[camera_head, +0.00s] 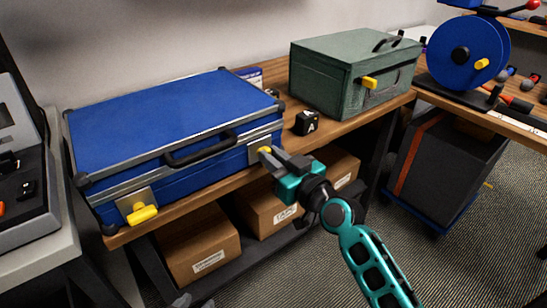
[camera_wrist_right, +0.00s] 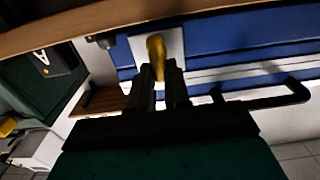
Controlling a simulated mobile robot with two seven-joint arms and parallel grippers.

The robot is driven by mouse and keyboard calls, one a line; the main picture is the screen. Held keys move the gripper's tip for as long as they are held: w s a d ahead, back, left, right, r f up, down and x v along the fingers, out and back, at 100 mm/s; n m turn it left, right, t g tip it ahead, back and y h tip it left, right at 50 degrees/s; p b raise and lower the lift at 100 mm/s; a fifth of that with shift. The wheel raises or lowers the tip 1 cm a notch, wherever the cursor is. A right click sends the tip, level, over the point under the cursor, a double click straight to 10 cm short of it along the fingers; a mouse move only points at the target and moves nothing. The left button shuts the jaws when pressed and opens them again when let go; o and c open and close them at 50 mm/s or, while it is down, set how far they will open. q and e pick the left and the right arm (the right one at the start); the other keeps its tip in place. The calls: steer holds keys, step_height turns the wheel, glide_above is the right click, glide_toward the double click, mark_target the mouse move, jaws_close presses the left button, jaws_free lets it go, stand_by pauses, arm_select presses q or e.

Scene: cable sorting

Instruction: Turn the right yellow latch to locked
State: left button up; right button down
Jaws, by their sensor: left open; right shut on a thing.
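The blue case (camera_head: 170,115) lies closed on the wooden bench, with a black handle on its front. Its right yellow latch (camera_head: 264,150) sits on a silver plate right of the handle. My right gripper (camera_head: 272,156) is shut on this latch and hides part of it. In the right wrist view the latch (camera_wrist_right: 155,48) runs from its plate in between the two dark fingers (camera_wrist_right: 160,76). The left yellow latch (camera_head: 143,214) sticks out sideways on its own plate.
A green metal box (camera_head: 340,75) with a yellow latch stands at the back right. A black block marked A (camera_head: 306,123) sits beside the case. Cardboard boxes (camera_head: 203,246) fill the shelf below. A blue reel (camera_head: 470,52) stands at far right. The floor in front is free.

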stand_by(0.3)
steer(key=shift+m, duration=0.4)
steer(key=shift+w+d+f+m+p, duration=0.15)
steer(key=shift+f+m+p, duration=0.15)
steer(key=shift+m, duration=2.55)
steer(key=shift+w+d+f+m+p, duration=0.15)
steer(key=shift+d+m+p, duration=0.1)
steer(key=shift+m, duration=2.65)
steer(key=shift+w+d+f+m+p, duration=0.1)
steer(key=shift+f+m+p, duration=0.2)
steer(key=shift+m, duration=2.55)
steer(key=c, duration=1.1)
jaws_free()
steer(key=shift+r, duration=0.1)
steer(key=shift+s, duration=0.1)
